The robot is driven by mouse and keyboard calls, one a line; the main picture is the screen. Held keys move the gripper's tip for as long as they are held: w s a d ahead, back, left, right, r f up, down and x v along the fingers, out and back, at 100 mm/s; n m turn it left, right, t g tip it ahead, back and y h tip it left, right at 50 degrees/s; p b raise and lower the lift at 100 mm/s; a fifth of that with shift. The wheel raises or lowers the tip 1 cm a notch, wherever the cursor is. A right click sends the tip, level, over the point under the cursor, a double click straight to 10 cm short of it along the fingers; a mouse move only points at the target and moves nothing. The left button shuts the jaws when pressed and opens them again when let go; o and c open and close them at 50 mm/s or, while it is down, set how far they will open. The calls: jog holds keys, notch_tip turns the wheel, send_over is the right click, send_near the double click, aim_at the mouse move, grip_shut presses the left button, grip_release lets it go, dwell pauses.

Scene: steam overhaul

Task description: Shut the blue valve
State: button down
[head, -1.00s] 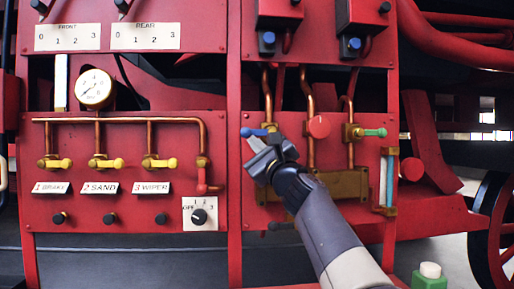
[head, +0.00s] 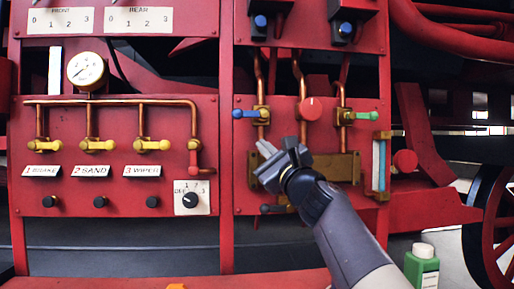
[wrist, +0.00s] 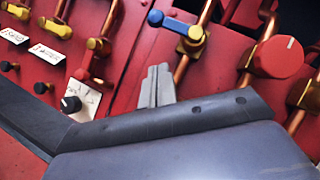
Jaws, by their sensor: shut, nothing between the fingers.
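The blue valve is a blue lever (head: 245,113) on a brass body (head: 262,115) on a vertical copper pipe, in the right red panel. The lever lies about level, across the pipe, its free end to the left. In the wrist view the blue lever (wrist: 174,24) shows near the top, slanted with the tilted picture. My gripper (head: 264,150) is below the lever and apart from it. Its grey fingers (wrist: 157,84) are together and empty in the wrist view, with a gap to the lever.
Right of the blue valve are a red round knob (head: 310,109) and a green lever (head: 367,115) pointing right. Yellow levers (head: 98,145) and a gauge (head: 86,70) are on the left panel. A brass block (head: 346,167) sits behind my gripper. A green bottle (head: 422,266) stands lower right.

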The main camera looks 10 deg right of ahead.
aim_at(250, 114)
jog(key=v, duration=0.5)
jog(key=shift+f+b, duration=0.1)
jog(key=shift+b, duration=0.2)
jog(key=w+r+n+g+p, duration=0.6)
jog(key=w+n+p, duration=0.3)
jog(key=p, duration=2)
jog(key=n+g, duration=0.1)
jog(key=n, duration=0.3)
jog(key=shift+d+n+g+p, duration=0.3)
jog(key=shift+d+f, duration=0.1)
jog(key=shift+f, duration=0.05)
